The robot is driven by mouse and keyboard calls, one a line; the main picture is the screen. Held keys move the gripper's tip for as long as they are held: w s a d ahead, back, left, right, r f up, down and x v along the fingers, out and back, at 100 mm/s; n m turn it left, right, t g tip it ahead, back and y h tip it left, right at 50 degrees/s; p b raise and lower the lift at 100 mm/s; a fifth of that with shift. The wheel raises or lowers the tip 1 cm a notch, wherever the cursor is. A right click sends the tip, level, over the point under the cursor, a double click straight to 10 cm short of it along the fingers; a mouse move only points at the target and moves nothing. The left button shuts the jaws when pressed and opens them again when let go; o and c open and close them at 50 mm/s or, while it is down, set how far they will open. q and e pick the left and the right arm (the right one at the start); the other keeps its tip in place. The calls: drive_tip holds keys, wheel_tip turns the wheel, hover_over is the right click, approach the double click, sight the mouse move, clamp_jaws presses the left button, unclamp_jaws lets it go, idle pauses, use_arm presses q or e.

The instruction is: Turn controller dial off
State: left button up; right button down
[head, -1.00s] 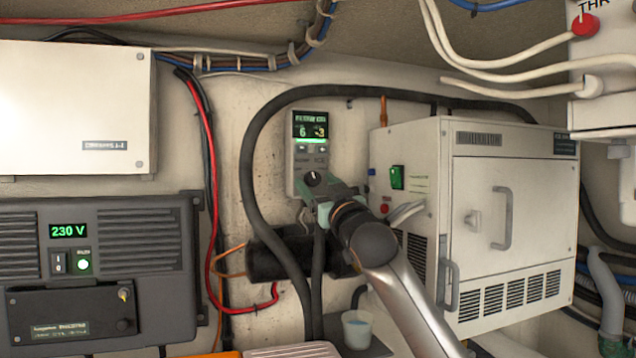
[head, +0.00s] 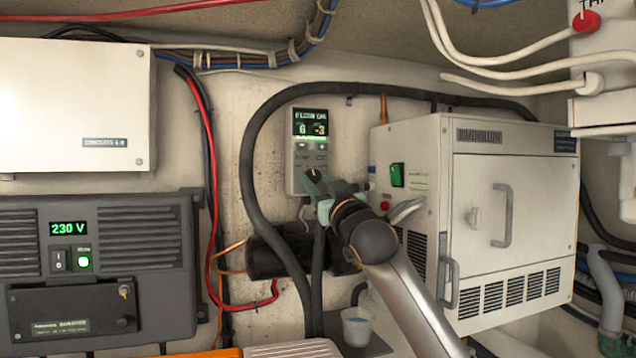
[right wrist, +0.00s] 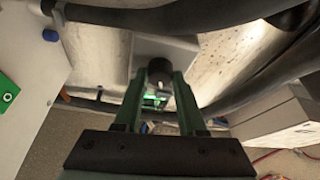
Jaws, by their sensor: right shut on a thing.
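The controller (head: 310,150) is a pale upright panel on the back wall with a lit green display. Its black dial (head: 314,175) sits on the lower part, partly covered by my right gripper. My right gripper (head: 313,185) reaches up to it from the lower right. In the right wrist view, my right gripper's fingers (right wrist: 159,85) are closed around the sides of the dark dial (right wrist: 159,70). The dial's marking cannot be read there. My left gripper is not in view.
A white cabinet unit (head: 510,215) with a handle stands right of the controller. A thick black hose (head: 246,170) arches around the controller. A dark inverter panel (head: 150,245) reading 230 V is at left. A small cup (head: 356,327) stands below my right arm.

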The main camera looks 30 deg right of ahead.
drive_tip(key=shift+n, duration=0.3)
drive_tip(key=n+y, duration=0.1)
drive_tip(key=n, duration=0.1)
drive_tip(key=n+y, duration=0.1)
drive_tip(key=n, duration=0.1)
drive_tip(key=n+y, duration=0.1)
drive_tip(key=shift+d+r+n, duration=0.15)
drive_tip(key=shift+d+n, duration=0.1)
drive_tip(key=shift+n, duration=0.15)
drive_tip(key=shift+d+r+n+g+y, duration=0.1)
drive_tip(key=shift+n+g+y, duration=0.4)
drive_tip(key=shift+n, duration=0.9)
drive_tip(key=shift+n+g+y, duration=0.2)
drive_tip(key=shift+n+y, duration=0.6)
drive_tip(key=shift+n, duration=0.6)
drive_tip(key=shift+c, duration=2.4)
unclamp_jaws()
drive_tip(key=shift+s, duration=0.1)
